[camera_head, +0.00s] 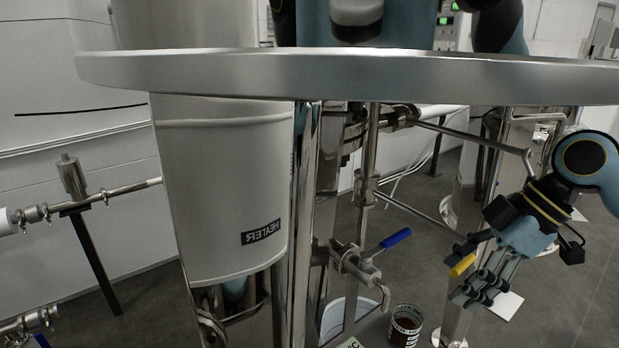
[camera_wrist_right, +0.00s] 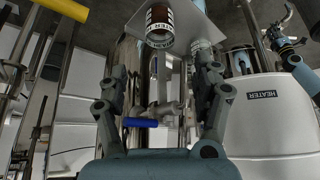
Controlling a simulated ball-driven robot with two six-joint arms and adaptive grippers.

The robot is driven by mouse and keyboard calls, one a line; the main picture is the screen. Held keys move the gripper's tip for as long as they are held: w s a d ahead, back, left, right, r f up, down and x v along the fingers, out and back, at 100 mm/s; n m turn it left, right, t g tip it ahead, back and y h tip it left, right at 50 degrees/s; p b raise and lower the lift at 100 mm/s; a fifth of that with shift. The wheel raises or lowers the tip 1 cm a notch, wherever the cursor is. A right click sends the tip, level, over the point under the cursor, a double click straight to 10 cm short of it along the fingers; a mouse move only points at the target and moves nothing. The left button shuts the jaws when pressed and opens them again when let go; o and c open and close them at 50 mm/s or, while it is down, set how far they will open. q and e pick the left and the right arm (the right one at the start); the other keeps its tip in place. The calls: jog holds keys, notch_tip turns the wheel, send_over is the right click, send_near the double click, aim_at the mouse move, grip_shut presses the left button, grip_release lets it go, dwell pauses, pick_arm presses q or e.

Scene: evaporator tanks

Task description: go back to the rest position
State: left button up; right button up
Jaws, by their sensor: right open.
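My right gripper (camera_head: 480,285) is at the lower right of the head view, pointing down and left. It also shows in the right wrist view (camera_wrist_right: 162,85), with its two fingers spread and nothing between them. It is to the right of the blue-handled valve (camera_head: 395,238) and apart from it. The valve's blue handle also shows between the fingers in the wrist view (camera_wrist_right: 140,123), farther off.
A white heater tank (camera_head: 225,200) hangs beneath a metal rim (camera_head: 350,75) crossing the head view. A labelled glass of dark red liquid (camera_head: 405,325) stands low. A yellow handle (camera_head: 462,265) appears beside my right gripper. Pipes fill the middle; grey floor shows at right.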

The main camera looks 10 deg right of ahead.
jog(key=s+a+f+m+h, duration=0.2)
jog(key=s+a+f+m, duration=0.25)
jog(key=s, duration=0.35)
jog(key=s+r+m+t+h, duration=0.1)
jog(key=s+m+h, duration=0.3)
jog(key=s+m, duration=0.4)
notch_tip(320, 180, down, 28)
jog(key=s+d+r+g+b, duration=0.1)
jog(key=s+d+b, duration=0.1)
jog(key=s+b, duration=0.1)
jog(key=s+d+f+g+b, duration=0.1)
jog(key=s+f, duration=1.7)
jog(key=f, duration=0.1)
jog(key=shift+s+d+f+b, duration=0.15)
jog(key=shift+s+f+b, duration=0.05)
jog(key=shift+f+b, duration=0.2)
